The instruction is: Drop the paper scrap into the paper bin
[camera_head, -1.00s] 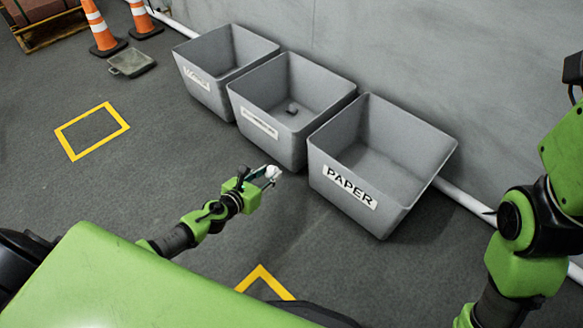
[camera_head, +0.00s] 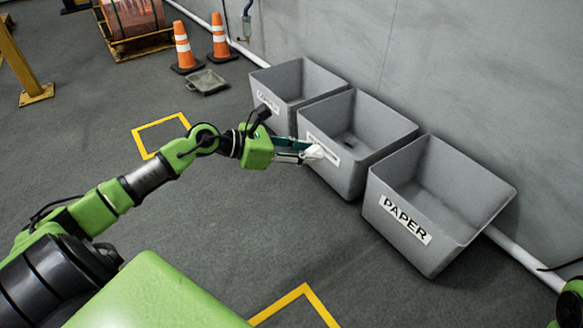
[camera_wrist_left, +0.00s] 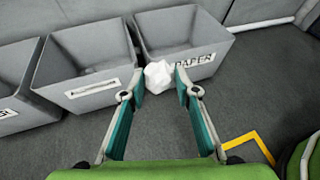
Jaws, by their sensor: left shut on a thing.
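The paper scrap (camera_head: 318,153) is a small crumpled white lump. My left gripper (camera_head: 308,152) is shut on it and holds it in the air in front of the middle bin. In the left wrist view the scrap (camera_wrist_left: 158,75) sits between the tips of the left gripper (camera_wrist_left: 158,90). The paper bin (camera_head: 400,223) is a grey open bin with a "PAPER" label, to the right of the scrap in the head view. Its inside looks empty. In the left wrist view the paper bin (camera_wrist_left: 182,30) lies just beyond the scrap. My right gripper is not in view.
Two more grey bins stand in the row: the middle bin (camera_head: 335,175), with a small dark thing inside, and the left bin (camera_head: 283,110). Cones (camera_head: 184,50) and a flat grey tray (camera_head: 207,82) are farther back. The wall is behind the bins. Floor in front is clear.

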